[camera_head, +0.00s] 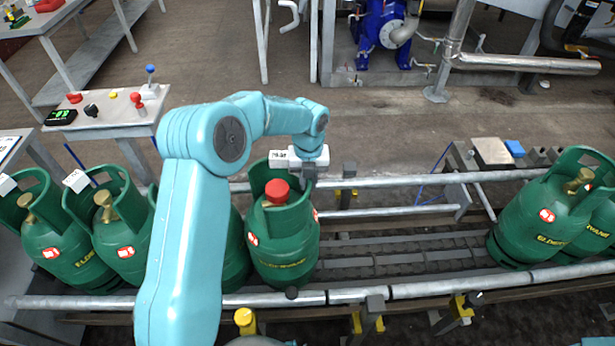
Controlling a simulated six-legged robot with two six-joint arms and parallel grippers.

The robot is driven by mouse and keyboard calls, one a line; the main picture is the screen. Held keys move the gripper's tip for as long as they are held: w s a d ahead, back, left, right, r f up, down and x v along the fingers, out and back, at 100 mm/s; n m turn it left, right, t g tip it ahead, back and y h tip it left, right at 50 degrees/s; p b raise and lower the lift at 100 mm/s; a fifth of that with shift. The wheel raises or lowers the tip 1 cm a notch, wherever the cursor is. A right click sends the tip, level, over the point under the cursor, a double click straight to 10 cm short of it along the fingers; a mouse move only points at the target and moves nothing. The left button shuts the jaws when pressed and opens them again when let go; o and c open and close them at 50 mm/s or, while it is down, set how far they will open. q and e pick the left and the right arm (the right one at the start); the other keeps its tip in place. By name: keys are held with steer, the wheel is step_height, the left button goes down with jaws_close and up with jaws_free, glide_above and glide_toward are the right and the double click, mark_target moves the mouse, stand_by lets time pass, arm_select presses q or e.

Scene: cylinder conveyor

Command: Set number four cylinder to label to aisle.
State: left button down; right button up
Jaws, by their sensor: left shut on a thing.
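The fourth green cylinder from the left (283,245) stands upright on the conveyor (390,250). It has a red cap (277,191), a green collar around its top and small red-and-white stickers. Yellow lettering shows low on its front. My left gripper (307,174) is at the back right of this collar and is shut on it; the fingers are small and partly hidden by the wrist. My left arm covers most of the third cylinder (236,255). My right gripper is not in view.
Two more green cylinders (43,235) (118,235) stand at the left with brass valves. Others (540,220) stand at the right end. The rollers between are bare. Metal rails (420,180) run along both sides. A control table (110,118) with buttons stands at the back left.

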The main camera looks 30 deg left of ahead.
arm_select(q)
steer(key=shift+a+r, duration=0.1)
steer(key=c, duration=1.1)
jaws_free()
step_height(320, 180, up, 16)
steer(key=shift+r+p, duration=0.1)
steer(key=shift+p, duration=0.6)
